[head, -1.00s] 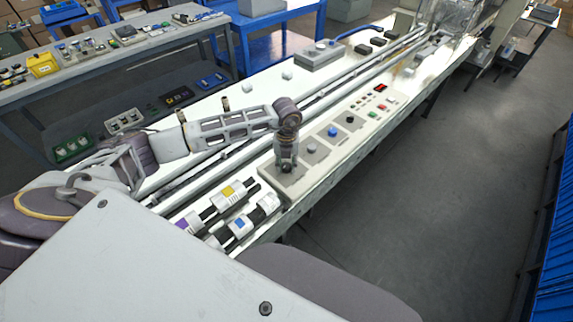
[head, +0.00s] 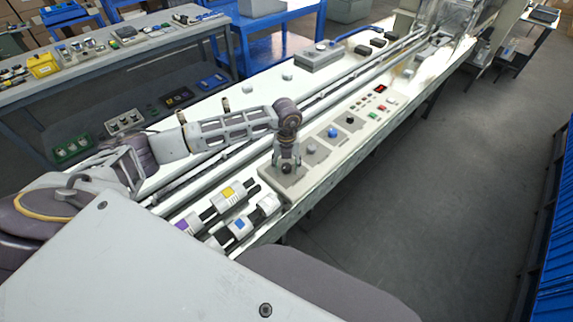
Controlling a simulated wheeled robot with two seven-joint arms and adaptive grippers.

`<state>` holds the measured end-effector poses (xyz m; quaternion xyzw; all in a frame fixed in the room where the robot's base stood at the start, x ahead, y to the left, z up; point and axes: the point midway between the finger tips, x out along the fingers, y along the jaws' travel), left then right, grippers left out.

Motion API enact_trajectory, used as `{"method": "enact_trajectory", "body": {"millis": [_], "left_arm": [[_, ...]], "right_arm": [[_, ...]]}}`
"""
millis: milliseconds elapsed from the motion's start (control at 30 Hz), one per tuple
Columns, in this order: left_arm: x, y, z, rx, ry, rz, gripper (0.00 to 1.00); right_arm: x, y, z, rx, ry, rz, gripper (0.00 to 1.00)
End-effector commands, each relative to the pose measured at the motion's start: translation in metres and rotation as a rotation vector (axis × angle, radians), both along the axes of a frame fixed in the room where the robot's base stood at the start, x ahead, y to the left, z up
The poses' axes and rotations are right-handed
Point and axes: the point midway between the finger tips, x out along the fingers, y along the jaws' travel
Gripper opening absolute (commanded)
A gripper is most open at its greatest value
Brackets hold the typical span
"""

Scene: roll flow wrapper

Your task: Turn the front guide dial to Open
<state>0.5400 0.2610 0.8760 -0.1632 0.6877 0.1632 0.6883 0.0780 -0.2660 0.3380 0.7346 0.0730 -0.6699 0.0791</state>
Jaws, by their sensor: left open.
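A long grey control panel (head: 318,165) runs along the front edge of the bench, with a row of dials on it. My left gripper (head: 287,168) points down over the nearest plate of this panel, with its fingers apart around or just above a dark knob there. The fingers partly hide the knob, and I cannot tell whether they touch it. Farther along are a grey dial (head: 311,149), a blue dial (head: 332,131) and a black dial (head: 349,118). Their labels are too small to read, so I cannot tell which setting any dial shows. My right gripper is out of view.
Rollers with yellow (head: 228,191) and blue (head: 239,223) labels lie at the near end of the bench. A red display (head: 380,88) and small buttons sit farther along the panel. Long rails (head: 330,98) run behind it. The floor at right is clear.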

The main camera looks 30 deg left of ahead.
Motion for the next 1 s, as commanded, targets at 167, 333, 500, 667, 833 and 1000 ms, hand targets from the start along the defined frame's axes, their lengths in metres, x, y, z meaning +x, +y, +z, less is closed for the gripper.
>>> {"method": "enact_trajectory", "body": {"millis": [167, 333, 500, 667, 833, 1000], "left_arm": [[0.0, 0.0, 0.002, -0.001, 0.0, 0.0, 0.54], [0.0, 0.0, 0.013, -0.001, 0.0, -0.001, 0.54], [0.001, 0.0, 0.033, 0.0, -0.002, 0.0, 0.54], [0.001, 0.0, 0.056, 0.0, -0.002, 0.0, 0.54], [0.001, 0.0, 0.082, 0.0, -0.004, -0.001, 0.54], [0.001, 0.0, 0.103, 0.0, -0.002, 0.0, 0.54]], "right_arm": [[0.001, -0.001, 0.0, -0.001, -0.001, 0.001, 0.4], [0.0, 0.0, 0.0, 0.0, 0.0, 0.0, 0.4], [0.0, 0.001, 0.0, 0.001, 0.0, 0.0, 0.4], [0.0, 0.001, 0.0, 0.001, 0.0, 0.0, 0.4], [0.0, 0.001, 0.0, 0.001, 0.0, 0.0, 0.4], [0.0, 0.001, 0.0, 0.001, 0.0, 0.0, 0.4]]}}
